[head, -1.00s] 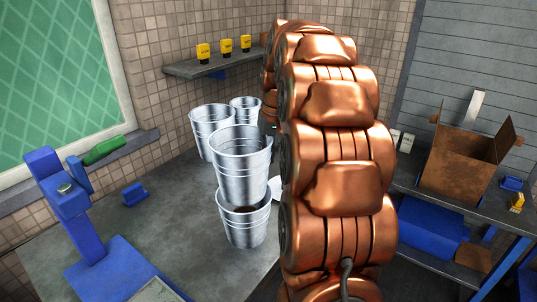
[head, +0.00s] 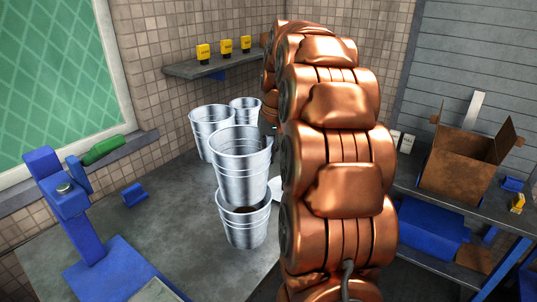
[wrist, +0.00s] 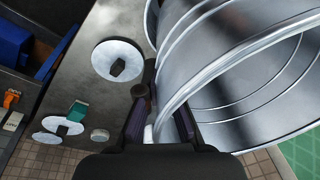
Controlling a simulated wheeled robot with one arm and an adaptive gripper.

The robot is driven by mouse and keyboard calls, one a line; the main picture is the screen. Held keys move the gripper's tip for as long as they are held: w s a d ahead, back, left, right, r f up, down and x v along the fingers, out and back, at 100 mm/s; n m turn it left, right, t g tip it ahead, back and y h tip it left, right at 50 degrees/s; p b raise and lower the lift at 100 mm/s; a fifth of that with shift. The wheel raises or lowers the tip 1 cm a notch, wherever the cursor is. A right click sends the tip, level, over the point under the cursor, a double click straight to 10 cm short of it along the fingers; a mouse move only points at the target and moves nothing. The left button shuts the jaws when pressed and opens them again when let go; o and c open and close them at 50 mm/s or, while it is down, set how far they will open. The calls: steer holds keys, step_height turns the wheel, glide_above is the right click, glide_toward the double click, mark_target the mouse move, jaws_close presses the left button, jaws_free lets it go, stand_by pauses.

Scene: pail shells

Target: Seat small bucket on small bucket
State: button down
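One small bucket (head: 238,165), shiny ribbed metal, is held upright over another small bucket (head: 245,230) standing on the table. The upper bucket's base overlaps the lower one's mouth in the picture; I cannot tell whether they touch. The lower bucket's dark inside shows below that base. In the wrist view, my gripper (wrist: 160,118) is shut on the rim and wall of the held bucket (wrist: 245,75), one finger on each side. In the head view the gripper is mostly hidden behind my copper arm.
Two more metal buckets stand behind, one larger-looking (head: 208,138) and one farther back (head: 245,108). A blue stand (head: 72,215) and a green bottle (head: 103,149) are at the left. A brown box (head: 458,165) sits on the right bench.

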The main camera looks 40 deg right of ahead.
steer(key=shift+f+b, duration=2.5)
steer(key=shift+f, duration=2.4)
steer(key=c, duration=1.2)
jaws_free()
steer(key=shift+c, duration=0.2)
step_height(320, 180, up, 12)
steer(key=s, duration=0.1)
steer(key=shift+s+d, duration=0.3)
steer(key=shift+s, duration=0.05)
steer(key=shift+s+f, duration=0.1)
steer(key=shift+f, duration=0.05)
